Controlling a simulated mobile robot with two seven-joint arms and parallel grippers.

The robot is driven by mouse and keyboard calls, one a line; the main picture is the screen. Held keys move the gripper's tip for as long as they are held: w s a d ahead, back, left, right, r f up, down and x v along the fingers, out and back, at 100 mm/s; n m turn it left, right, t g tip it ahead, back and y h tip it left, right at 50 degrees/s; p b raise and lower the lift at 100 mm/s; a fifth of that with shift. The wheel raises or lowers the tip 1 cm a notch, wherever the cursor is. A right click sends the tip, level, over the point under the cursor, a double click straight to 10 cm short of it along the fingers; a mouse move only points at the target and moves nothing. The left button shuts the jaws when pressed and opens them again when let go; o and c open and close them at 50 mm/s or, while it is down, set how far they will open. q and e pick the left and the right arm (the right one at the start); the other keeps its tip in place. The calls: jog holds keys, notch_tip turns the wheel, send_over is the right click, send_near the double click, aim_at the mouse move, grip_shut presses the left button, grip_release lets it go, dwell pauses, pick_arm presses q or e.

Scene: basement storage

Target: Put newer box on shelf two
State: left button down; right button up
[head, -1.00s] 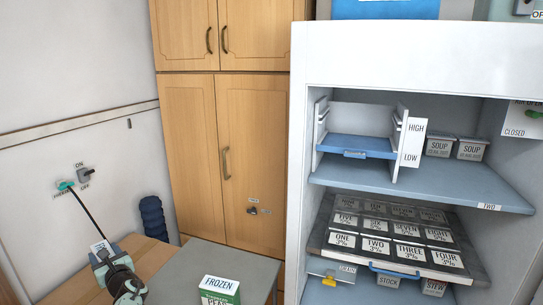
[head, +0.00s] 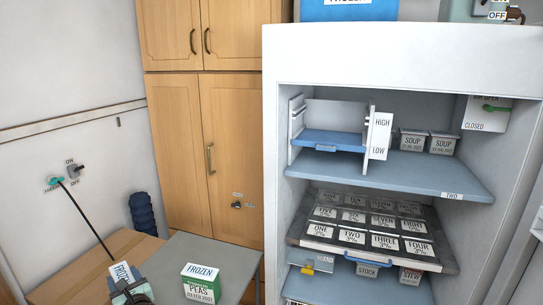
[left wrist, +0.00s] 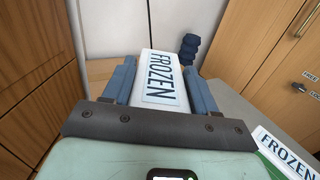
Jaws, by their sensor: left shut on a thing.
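My left gripper (head: 128,286) is shut on a white box marked FROZEN (head: 121,273) at the lower left. In the left wrist view this held box (left wrist: 160,80) sits between the two blue fingers, label facing the camera; its date is not visible. A second box, white and green, marked FROZEN PEAS (head: 201,283) with a date reading like 03 FEB 2027, stands on the grey table top (head: 195,248), right of my gripper. Shelf two (head: 415,175) is a blue shelf with a TWO label (head: 452,196), in the white cabinet at right. My right gripper is not in view.
On shelf two stand a rack marked HIGH and LOW (head: 375,138) at left and two SOUP containers (head: 427,143) at the back. The shelf's front right is clear. Below it is a tray of numbered blocks (head: 370,235). A wooden cupboard (head: 205,150) stands behind.

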pick_arm(q)
jog(key=s+d+f+m+t+h, duration=0.15)
jog(key=s+d+f, duration=0.25)
jog(key=d, duration=0.5)
jog(key=s+d+f+m+t+h, duration=0.1)
jog(key=s+d+f+h, duration=0.2)
jog(key=d, duration=0.6)
jog(key=s+d+f+m+t, duration=0.1)
jog(key=s+d+f, duration=0.35)
jog(key=d, duration=0.45)
notch_tip(320, 180, up, 18)
jog(key=w+m+t+h+p, duration=0.1)
jog(key=w+m+h+p, duration=0.1)
jog(key=p, duration=1.1)
jog(key=shift+f+h, duration=0.15)
jog(key=shift+h, duration=0.5)
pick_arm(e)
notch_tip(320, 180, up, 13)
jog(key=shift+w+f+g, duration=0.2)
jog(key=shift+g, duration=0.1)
